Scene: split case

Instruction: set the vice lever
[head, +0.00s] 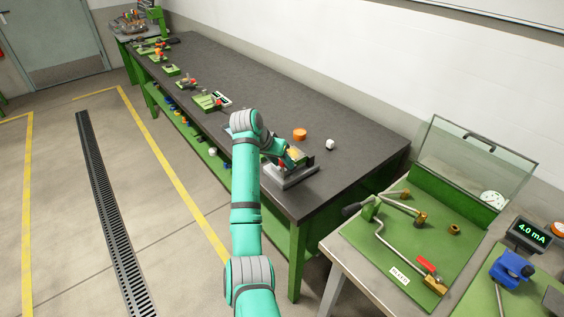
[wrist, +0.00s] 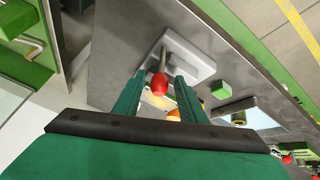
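The vice, a light grey plate (wrist: 195,68) with a metal lever, stands on the dark bench top; in the head view it shows as a grey base (head: 292,177) at the bench's near end, partly hidden by my arm. The lever's rod ends in a red knob (wrist: 159,84). My gripper (wrist: 159,77) is open, with one teal finger on each side of the knob in the picture. Gaps show on both sides of the knob; whether the fingers are level with it in depth, I cannot tell.
An orange round piece (head: 300,134) and a small white piece (head: 330,144) lie on the bench (head: 240,88) behind the vice. Several green-based fixtures stand farther along it. A separate table at right carries a green board (head: 395,250) with bent pipes and a clear screen.

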